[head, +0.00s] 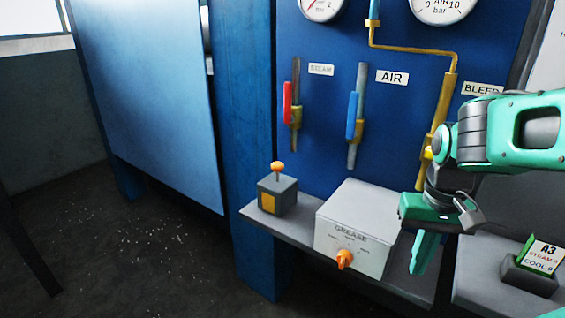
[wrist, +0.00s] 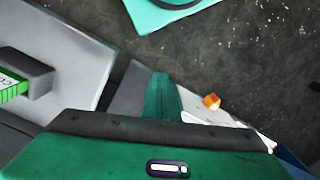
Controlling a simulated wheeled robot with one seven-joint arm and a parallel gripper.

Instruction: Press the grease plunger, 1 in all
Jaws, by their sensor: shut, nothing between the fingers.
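A small dark grey block (head: 277,196) with a yellow-orange front plate stands on the shelf. An upright stem with an orange knob (head: 278,167) rises from its top and looks like the plunger. To its right is a pale grey box (head: 365,215) labelled GREASE, with an orange dial knob (head: 344,259) on its front. That dial knob also shows in the wrist view (wrist: 211,101). My gripper (head: 424,255) is shut and empty, pointing down just right of the GREASE box and well right of the plunger. I cannot tell whether it touches the box. Its green fingers show in the wrist view (wrist: 163,100).
Above the shelf (head: 300,233), the blue panel carries a red-handled lever (head: 288,102), a blue-handled lever (head: 352,115) and a brass pipe (head: 412,49). A card holder (head: 530,280) stands at the right. The floor at left is open.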

